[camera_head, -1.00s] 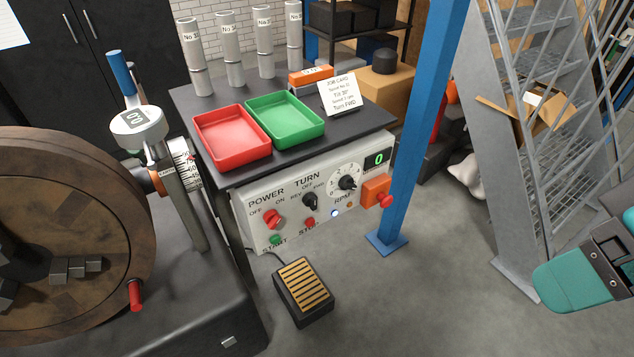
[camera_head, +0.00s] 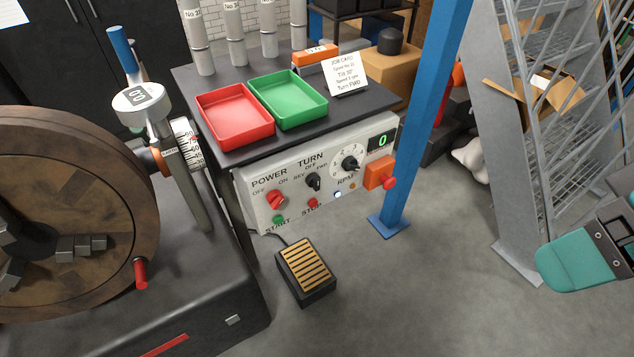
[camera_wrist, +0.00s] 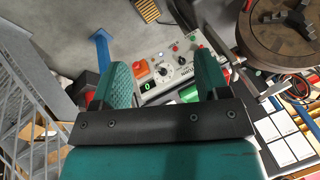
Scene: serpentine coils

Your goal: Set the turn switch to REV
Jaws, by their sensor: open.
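The turn switch (camera_head: 313,183) is a black knob on the grey control panel (camera_head: 352,190), below the word TURN with REV, OFF and FWD around it. Its exact pointing is too small to tell for sure. Left of it is the red POWER knob (camera_head: 275,200); right of it is the RPM dial (camera_head: 350,164). The display (camera_head: 381,141) reads 0. My gripper (camera_head: 580,265) is at the right edge, far from the panel. In the wrist view my gripper (camera_wrist: 165,85) is open and empty, and the panel (camera_wrist: 170,65) lies beyond its fingers.
A blue post (camera_head: 415,130) stands between my gripper and the panel. An orange block with a red button (camera_head: 379,174) juts from the panel's right end. Red (camera_head: 235,116) and green (camera_head: 288,99) trays sit above. A foot pedal (camera_head: 307,271) and wooden wheel (camera_head: 70,210) are nearby.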

